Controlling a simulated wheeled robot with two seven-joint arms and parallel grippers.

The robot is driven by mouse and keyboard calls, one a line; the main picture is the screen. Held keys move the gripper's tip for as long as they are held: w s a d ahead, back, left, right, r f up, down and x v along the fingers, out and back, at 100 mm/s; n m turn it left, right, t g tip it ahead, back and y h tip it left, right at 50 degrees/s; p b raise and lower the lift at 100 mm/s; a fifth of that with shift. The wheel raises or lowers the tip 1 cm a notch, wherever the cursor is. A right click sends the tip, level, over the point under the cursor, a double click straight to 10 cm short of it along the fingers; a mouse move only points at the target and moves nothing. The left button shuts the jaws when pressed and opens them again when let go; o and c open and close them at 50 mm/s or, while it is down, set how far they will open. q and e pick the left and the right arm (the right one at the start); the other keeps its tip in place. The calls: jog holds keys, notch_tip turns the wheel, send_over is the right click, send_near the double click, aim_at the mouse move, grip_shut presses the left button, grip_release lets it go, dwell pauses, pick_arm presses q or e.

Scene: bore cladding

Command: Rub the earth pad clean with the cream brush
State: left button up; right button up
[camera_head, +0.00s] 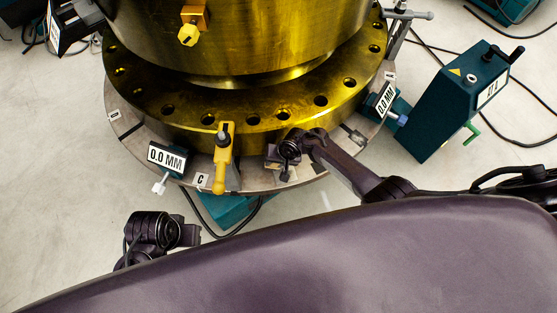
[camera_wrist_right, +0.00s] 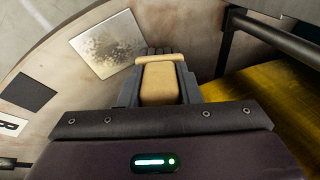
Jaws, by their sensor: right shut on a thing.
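The earth pad (camera_wrist_right: 107,43) is a pale square plate with dark, speckled grime across its middle, at the upper left in the right wrist view. My right gripper (camera_wrist_right: 158,88) is shut on the cream brush (camera_wrist_right: 158,80), a pale tan block between its fingers. The brush's far end lies close to the pad's right edge; I cannot tell whether it touches the surface. In the head view my right gripper (camera_head: 287,158) is over the front of the ring, and the brush is hard to make out there. My left gripper (camera_head: 188,236) is at the lower left, its jaws unclear.
A large brass flanged cylinder (camera_head: 240,55) stands on a grey ring (camera_head: 130,125). A yellow clamp (camera_head: 222,158) is left of my right gripper. Gauges reading 0.0 MM (camera_head: 167,158) sit on the rim. A teal box (camera_head: 455,100) stands at right with cables on the floor.

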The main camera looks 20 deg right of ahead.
jog(key=shift+d, duration=0.1)
dwell(0.3)
jog(key=shift+d+f, duration=0.1)
jog(key=shift+d, duration=0.75)
jog(key=shift+a, duration=0.1)
jog(key=shift+a, duration=0.85)
jog(key=shift+d, duration=0.15)
